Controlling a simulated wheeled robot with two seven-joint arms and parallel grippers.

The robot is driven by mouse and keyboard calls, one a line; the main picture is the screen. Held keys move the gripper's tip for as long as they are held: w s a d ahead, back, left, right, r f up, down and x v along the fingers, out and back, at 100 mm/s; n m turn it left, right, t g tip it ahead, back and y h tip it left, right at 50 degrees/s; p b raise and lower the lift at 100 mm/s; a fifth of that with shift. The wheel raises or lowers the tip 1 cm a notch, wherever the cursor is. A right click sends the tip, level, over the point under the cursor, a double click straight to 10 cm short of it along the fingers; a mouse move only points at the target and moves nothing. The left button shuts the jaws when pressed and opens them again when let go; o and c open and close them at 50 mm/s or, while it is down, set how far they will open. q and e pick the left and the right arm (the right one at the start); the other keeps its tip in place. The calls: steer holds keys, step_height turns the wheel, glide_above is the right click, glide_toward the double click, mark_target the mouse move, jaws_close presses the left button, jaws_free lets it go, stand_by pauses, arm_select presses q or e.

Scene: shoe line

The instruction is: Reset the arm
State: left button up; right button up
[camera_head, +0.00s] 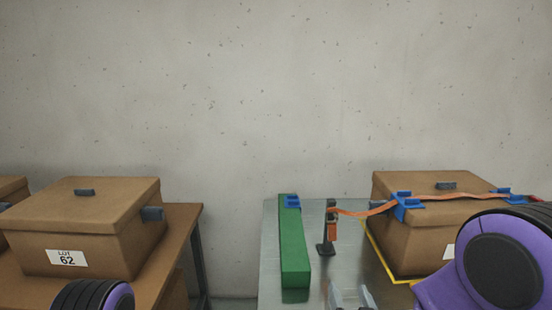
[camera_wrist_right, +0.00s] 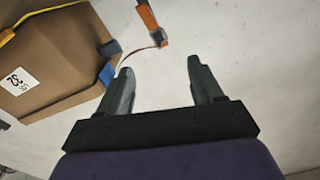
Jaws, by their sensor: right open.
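My right arm comes in at the lower right of the head view, with its purple and black link in front of a cardboard box. My right gripper (camera_head: 352,298) shows at the bottom edge, over the front of the metal table (camera_head: 335,270). In the right wrist view the gripper (camera_wrist_right: 162,72) has its two grey fingers wide apart, with nothing between them. Only a purple and black part of my left arm shows at the bottom left; its gripper is out of the picture.
A green block (camera_head: 293,250) lies left of the post. Another box (camera_head: 80,235) stands on the brown left table (camera_head: 185,225).

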steer(key=s+d+f+m+g+h, duration=0.1)
steer(key=s+d+f+g, duration=0.25)
steer(key=f, duration=0.35)
steer(key=s+d+f+m+g+h, duration=0.1)
steer(key=s+d+f+g, duration=0.1)
steer(key=s+f+g, duration=0.3)
steer(key=s+d+f+m+g, duration=0.1)
steer(key=s+d+f+m, duration=0.15)
steer(key=f, duration=0.55)
steer(key=s+d+f+g, duration=0.1)
steer(key=s+d+f, duration=0.1)
steer(key=s, duration=0.4)
steer(key=s+d+f+g+h, duration=0.1)
steer(key=s+d+f+g, duration=0.1)
steer(key=s+f, duration=0.2)
steer(key=s+d+f+g, duration=0.2)
steer(key=s+f, duration=0.2)
steer(key=s, duration=0.5)
steer(key=shift+h, duration=0.4)
steer(key=shift+g, duration=0.25)
steer(key=shift+s+d, duration=0.1)
